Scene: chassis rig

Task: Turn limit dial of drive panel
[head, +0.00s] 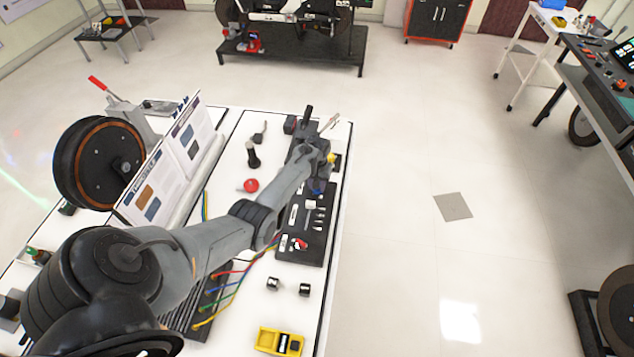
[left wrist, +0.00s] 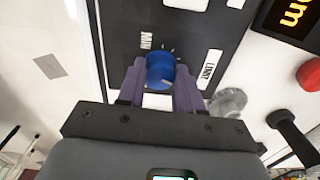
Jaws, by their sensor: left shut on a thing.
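The limit dial, a round blue knob (left wrist: 160,68) with a pale pointer line, sits on the dark drive panel (left wrist: 205,38) in the left wrist view. A white label reading LIMIT (left wrist: 210,70) is to its right, and tick marks are printed above it. My left gripper (left wrist: 160,80) has its two purple fingers on opposite sides of the dial, shut on it. The pointer line slants to the lower right. In the head view my left arm reaches over the panel (head: 325,238), and the wrist largely hides the dial. My right gripper is not in view.
A red mushroom button (left wrist: 310,74) and an orange-lit display (left wrist: 290,14) are near the panel. In the head view, a sign board (head: 160,180), a black wheel (head: 90,165) and a yellow device (head: 280,341) share the white table.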

